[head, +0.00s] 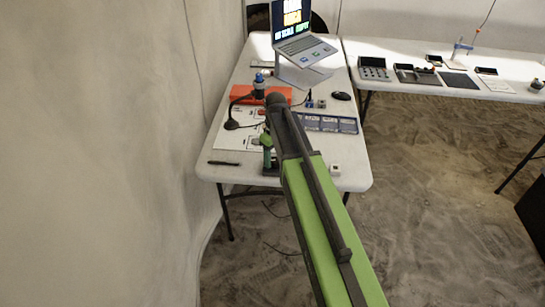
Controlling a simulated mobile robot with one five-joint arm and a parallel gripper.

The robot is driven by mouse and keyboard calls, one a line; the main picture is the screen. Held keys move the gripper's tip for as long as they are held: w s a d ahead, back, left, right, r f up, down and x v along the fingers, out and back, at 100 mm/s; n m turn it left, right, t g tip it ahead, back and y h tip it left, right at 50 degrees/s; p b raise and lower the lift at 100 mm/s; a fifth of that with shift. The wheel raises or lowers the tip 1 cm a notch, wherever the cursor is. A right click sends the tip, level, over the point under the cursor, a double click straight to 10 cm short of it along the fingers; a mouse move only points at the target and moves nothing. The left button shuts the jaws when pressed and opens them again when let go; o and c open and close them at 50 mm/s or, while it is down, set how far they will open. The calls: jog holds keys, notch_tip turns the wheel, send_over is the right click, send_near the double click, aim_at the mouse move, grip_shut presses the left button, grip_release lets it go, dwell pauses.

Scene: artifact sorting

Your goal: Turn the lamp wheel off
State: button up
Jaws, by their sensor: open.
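A black gooseneck lamp stands on the left part of the near white table, with its round base (231,124) and a curved neck (236,105). A blue-topped piece (259,80) stands near the neck's upper end. I cannot make out the lamp wheel or whether the lamp is lit. My gripper (276,102), at the dark far end of my arm, appears over the middle of the table, just right of the lamp. It is open, though its fingers are hard to make out. My arm hides part of the table behind it.
An orange item (262,94) lies behind the lamp. A green upright device (267,143) stands near the front. A dark pen-like item (223,163) lies at the front left. A blue compartment tray (327,123) is right of my arm. A laptop (303,45) stands behind.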

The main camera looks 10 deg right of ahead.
aim_at(274, 159)
notch_tip(274, 159, up, 17)
jog(key=p, duration=1.6)
jog(key=shift+p, duration=0.3)
jog(key=s+a+m, duration=0.1)
jog(key=s+m, duration=0.5)
jog(key=s, duration=0.9)
jog(key=shift+a, duration=0.25)
